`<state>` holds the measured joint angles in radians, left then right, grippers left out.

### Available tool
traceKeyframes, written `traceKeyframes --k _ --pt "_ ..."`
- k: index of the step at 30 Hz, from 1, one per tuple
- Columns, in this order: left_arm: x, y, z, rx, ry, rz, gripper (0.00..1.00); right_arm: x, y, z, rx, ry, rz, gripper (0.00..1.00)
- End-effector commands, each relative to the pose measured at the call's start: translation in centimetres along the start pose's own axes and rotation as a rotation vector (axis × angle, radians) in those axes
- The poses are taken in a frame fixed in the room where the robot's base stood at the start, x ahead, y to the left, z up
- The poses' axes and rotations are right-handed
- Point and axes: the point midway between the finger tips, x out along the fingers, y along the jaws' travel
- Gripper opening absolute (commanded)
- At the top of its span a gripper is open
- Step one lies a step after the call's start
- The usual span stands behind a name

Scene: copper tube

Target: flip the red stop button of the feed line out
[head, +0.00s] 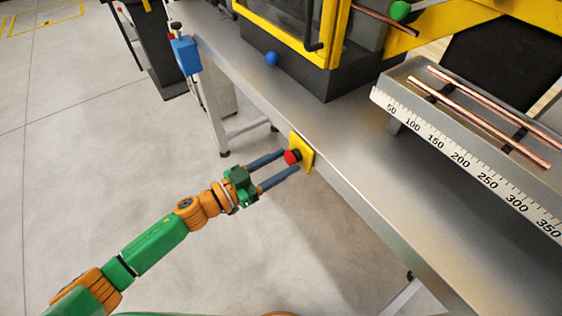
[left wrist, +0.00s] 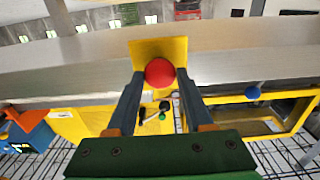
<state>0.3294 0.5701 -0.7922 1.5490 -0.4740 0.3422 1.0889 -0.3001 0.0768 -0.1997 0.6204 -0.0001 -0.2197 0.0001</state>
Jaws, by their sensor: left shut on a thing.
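The red stop button (head: 292,157) sits on a yellow plate (head: 302,150) on the front edge of the grey workbench. My left gripper (head: 290,159) reaches it from the front left, its two blue fingers on either side of the button. In the left wrist view the red button (left wrist: 160,72) shows between the fingertips, with the yellow plate (left wrist: 158,47) behind it. The gripper is shut on the button. The button's underside and the exact finger contact are hidden. My right gripper is in neither view.
The grey bench (head: 345,140) runs diagonally. A yellow-framed machine (head: 270,35) stands on it, with a blue ball (head: 271,59) nearby. A tray with a ruler (head: 470,163) holds copper tubes (head: 480,113). A blue box (head: 186,55) hangs at the bench's far end.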

Motion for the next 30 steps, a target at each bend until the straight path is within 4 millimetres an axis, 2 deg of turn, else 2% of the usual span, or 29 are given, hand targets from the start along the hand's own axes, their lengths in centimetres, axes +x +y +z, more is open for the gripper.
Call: traceKeyframes --k 3,10,11,13,14,23,30 --pt "-1.1 0.0 -0.2 -0.002 -0.006 0.0 0.0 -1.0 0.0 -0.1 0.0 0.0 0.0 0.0" --pt "-1.2 0.0 0.1 0.0 -0.004 0.0 0.0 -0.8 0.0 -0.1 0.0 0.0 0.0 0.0" --pt "-1.2 0.0 0.2 0.0 -0.004 0.0 0.6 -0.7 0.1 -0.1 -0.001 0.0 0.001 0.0" --pt "-1.2 0.0 0.1 0.0 -0.004 0.0 0.79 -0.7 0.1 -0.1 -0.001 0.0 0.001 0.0" --pt "-1.2 0.0 0.1 0.0 -0.004 0.0 0.81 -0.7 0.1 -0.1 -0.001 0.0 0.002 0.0" --pt "-1.5 0.0 0.2 0.0 -0.004 -0.001 0.81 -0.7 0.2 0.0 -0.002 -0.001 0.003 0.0" --pt "-6.4 0.0 0.4 0.0 -0.007 0.001 0.81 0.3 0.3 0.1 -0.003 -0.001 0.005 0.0"
